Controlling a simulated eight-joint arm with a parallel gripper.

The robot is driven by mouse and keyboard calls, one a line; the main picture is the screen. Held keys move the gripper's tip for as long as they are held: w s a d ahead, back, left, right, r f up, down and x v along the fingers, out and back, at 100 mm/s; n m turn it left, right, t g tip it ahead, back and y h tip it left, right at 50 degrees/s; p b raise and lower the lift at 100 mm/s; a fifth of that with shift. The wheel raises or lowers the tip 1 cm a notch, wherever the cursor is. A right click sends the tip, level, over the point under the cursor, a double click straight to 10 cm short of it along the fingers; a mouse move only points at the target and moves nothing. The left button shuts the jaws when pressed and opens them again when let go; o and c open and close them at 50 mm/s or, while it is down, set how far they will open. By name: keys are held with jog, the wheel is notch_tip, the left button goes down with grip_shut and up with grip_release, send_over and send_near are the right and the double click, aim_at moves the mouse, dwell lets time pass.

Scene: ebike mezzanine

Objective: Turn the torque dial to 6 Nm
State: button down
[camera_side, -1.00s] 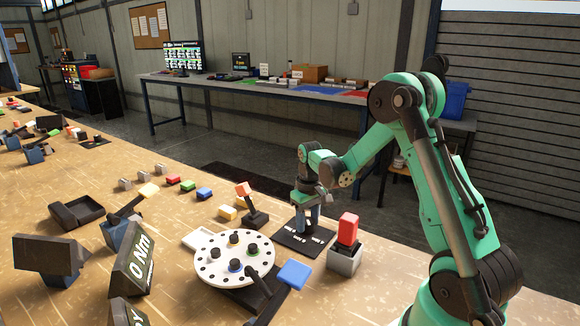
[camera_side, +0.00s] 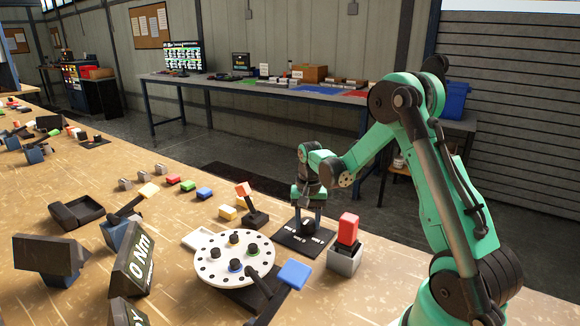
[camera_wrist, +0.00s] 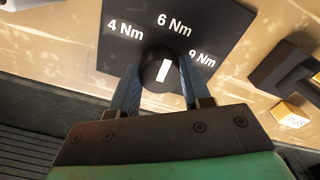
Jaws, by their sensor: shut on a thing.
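The torque dial is a dark round knob (camera_wrist: 158,66) with a white mark, on a black plate (camera_side: 284,241) lettered 4 Nm, 6 Nm and 9 Nm. In the wrist view the upper end of the white mark points toward the 6 Nm label (camera_wrist: 173,24). My gripper (camera_side: 308,230) is upright over the plate in the side view. In the wrist view its blue fingers (camera_wrist: 158,76) are shut on the knob, one on each side. The fingers partly hide the knob's sides.
A red block on a grey base (camera_side: 345,257) stands close right of the plate. An orange-tipped lever (camera_side: 257,217) stands behind the disc.

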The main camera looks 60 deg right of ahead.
aim_at(308, 221)
dwell(0.3)
jog(key=shift+c, duration=2)
grip_release()
jog(key=shift+r, duration=0.1)
jog(key=shift+r, duration=2.75)
